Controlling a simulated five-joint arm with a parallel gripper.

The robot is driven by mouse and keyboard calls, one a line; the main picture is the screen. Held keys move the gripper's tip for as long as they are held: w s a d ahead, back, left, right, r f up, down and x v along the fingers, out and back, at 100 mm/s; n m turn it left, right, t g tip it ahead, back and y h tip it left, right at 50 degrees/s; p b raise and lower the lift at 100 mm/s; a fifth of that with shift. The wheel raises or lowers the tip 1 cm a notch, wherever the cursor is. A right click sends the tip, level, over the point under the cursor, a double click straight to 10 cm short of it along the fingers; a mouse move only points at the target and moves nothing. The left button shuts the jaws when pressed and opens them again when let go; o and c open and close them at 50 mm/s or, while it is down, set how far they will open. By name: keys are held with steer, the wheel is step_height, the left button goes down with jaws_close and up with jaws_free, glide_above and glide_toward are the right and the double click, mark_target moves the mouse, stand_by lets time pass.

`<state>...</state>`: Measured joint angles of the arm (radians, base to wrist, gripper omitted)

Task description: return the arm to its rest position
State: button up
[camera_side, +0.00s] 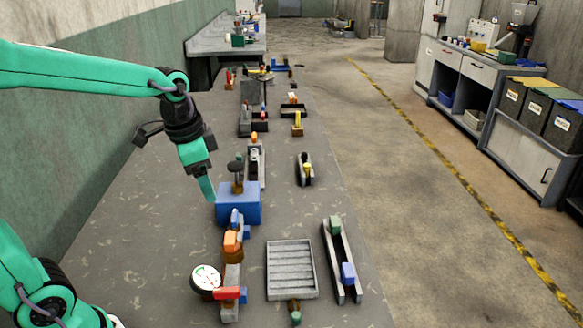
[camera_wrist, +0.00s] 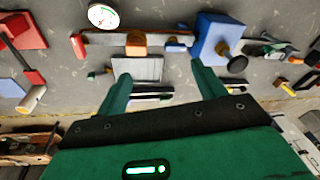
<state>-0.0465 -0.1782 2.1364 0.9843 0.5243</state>
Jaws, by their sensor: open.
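My green arm reaches in from the left in the side view, bent downward at the wrist. My gripper (camera_side: 209,192) points down, its tip by the upper left edge of a blue block (camera_side: 238,208); I cannot tell whether they touch. In the wrist view my gripper (camera_wrist: 159,72) shows two green fingers spread apart with nothing held between them. The blue block (camera_wrist: 210,38) with a dark knob is beyond the right finger there. A grey ribbed tray (camera_wrist: 138,68) shows in the gap between the fingers, farther off.
A round dial gauge (camera_side: 206,279), orange and red parts (camera_side: 230,242), a ribbed tray (camera_side: 292,298) and a rail with green and blue blocks (camera_side: 341,262) lie on the near table. More fixtures line the table's far part. The table's left side (camera_side: 130,215) is mostly clear.

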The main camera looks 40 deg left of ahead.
steer(key=s+d+r+n+t, duration=0.1)
steer(key=s+n+t, duration=0.2)
steer(key=s, duration=0.8)
steer(key=shift+d+r+n, duration=0.3)
steer(key=shift+r+n, duration=0.1)
steer(key=shift+n, duration=0.8)
